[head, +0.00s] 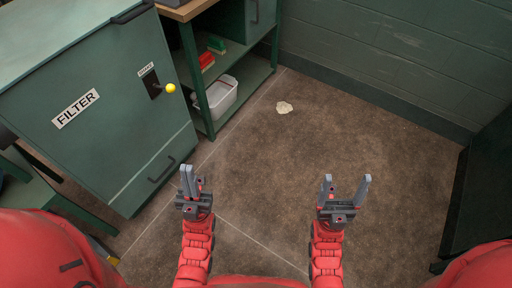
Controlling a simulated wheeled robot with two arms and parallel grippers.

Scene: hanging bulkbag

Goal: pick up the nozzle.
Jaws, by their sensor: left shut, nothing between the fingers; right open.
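I cannot make out a nozzle in the head view. My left gripper (187,172) is shut and empty, held up in front of me over the floor near the green filter cabinet. My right gripper (347,184) is open and empty, its two grey fingers spread apart and pointing forward over the brown floor. Neither gripper touches anything that I can see.
A green cabinet (95,140) marked FILTER, with a yellow-knobbed lever (171,88), stands at left. A shelf unit (243,83) beside it holds a white bin (218,98) and red and green items. A pale scrap (284,107) lies on open floor. A dark object (485,185) stands at right.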

